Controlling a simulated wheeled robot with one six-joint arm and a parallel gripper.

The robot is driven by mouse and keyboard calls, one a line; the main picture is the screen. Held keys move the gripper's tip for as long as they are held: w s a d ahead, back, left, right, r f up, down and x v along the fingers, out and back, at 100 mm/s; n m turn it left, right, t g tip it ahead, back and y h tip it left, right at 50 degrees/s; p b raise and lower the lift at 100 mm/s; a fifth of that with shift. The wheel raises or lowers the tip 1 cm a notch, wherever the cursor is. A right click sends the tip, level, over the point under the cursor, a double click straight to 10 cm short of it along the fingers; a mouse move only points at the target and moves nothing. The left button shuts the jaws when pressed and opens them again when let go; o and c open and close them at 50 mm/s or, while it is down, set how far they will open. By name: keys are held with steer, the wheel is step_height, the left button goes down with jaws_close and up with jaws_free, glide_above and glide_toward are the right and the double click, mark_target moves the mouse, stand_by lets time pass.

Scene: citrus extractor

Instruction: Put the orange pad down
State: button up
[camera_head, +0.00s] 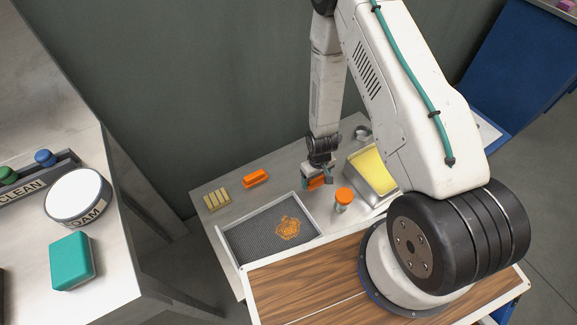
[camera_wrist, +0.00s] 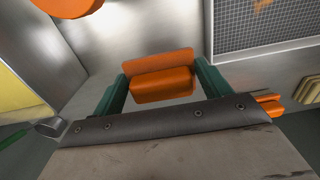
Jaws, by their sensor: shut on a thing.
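My gripper (camera_head: 320,176) is low over the grey metal table (camera_head: 290,160), between the mesh tray and the orange-capped jar. It is shut on an orange pad (camera_head: 314,184). In the wrist view the pad (camera_wrist: 160,84) is a two-part orange block, pinched between the teal fingers of my gripper (camera_wrist: 160,88). Bare metal table shows around it, and I cannot tell whether the pad touches the table. A second orange block (camera_head: 256,178) lies on the table to the left, and its edge shows at the right of the wrist view (camera_wrist: 268,103).
A white-rimmed tray with a dark mesh floor (camera_head: 250,240) and an orange pattern stands in front. An orange-capped jar (camera_head: 344,199) and a metal bin with yellow content (camera_head: 370,168) are to the right. Brass bars (camera_head: 216,199) lie at left. Table behind my gripper is clear.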

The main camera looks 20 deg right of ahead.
steer(key=shift+s+f, duration=0.3)
steer(key=shift+f, duration=0.2)
glide_above(288, 167)
steer(key=shift+s+d+f, duration=0.2)
steer(key=shift+f, duration=0.6)
steer(key=shift+w+a+f, duration=0.1)
steer(key=shift+w+f, duration=0.1)
steer(key=shift+w, duration=0.05)
steer(key=shift+f, duration=1.55)
steer(key=o, duration=0.5)
steer(key=shift+f, duration=0.15)
steer(key=shift+c, duration=0.2)
steer(key=o, duration=0.4)
